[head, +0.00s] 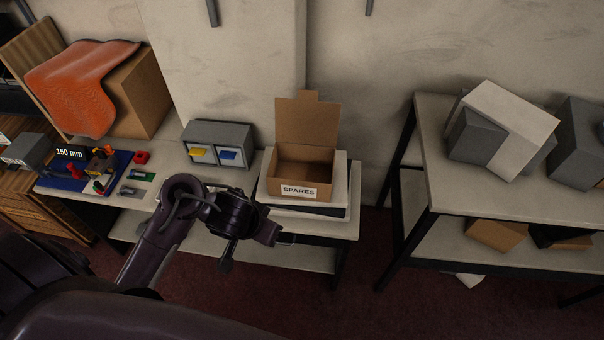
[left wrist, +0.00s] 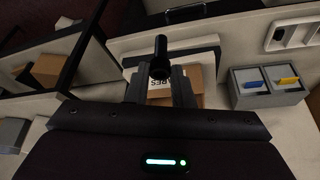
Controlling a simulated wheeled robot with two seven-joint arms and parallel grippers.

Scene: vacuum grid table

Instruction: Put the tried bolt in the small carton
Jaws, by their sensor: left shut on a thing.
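The small carton (head: 304,164) is brown, open, with its lid raised and a label reading SPARES. It stands on a pale and dark stack at the right end of the bench. My left gripper (head: 283,238) is in front of and below the carton in the head view, outside it. In the left wrist view, the gripper (left wrist: 160,86) is shut on a black bolt (left wrist: 160,56), which sticks out past the fingertips. The carton (left wrist: 193,78) shows behind the fingers there, partly hidden. My right gripper is in neither view.
A grey two-drawer unit (head: 218,144) with yellow and blue handles stands left of the carton. Farther left are a blue mat (head: 64,183) with small tools and a large box (head: 145,88) under an orange cover. Another shelf table (head: 437,184) stands right, across a gap.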

